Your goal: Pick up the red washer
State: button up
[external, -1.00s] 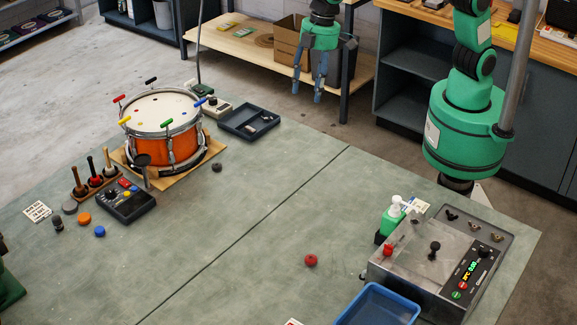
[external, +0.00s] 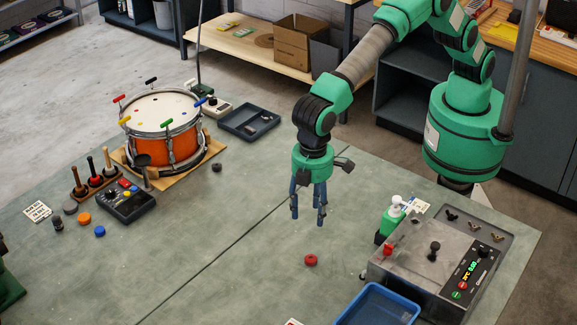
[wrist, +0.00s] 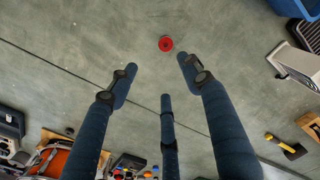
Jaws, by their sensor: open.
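The red washer (external: 311,260) lies flat on the grey-green bench top, right of the dark seam line. It also shows in the wrist view (wrist: 166,44), near the top middle, just beyond the fingertips. My gripper (external: 308,218) points down above the bench, behind the washer in the external view, and is apart from it. Its blue fingers are spread open with nothing between them; the wrist view shows three fingers (wrist: 155,85). Nothing hides the washer.
A blue tray (external: 345,312) and a metal control box (external: 405,262) stand right of the washer, with a green bottle (external: 389,222) behind. The orange drum (external: 181,148), a black button box (external: 126,207) and loose discs are at left. Bench around the washer is clear.

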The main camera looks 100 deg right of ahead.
jog(key=shift+s+a+f, duration=0.15)
jog(key=shift+a+f, duration=0.7)
jog(key=shift+f, duration=0.1)
jog(key=b, duration=0.2)
send_over(311, 258)
jog(key=shift+f, duration=4.25)
jog(key=shift+f+b, duration=0.75)
jog(key=shift+f, duration=1.9)
jog(key=c, duration=0.8)
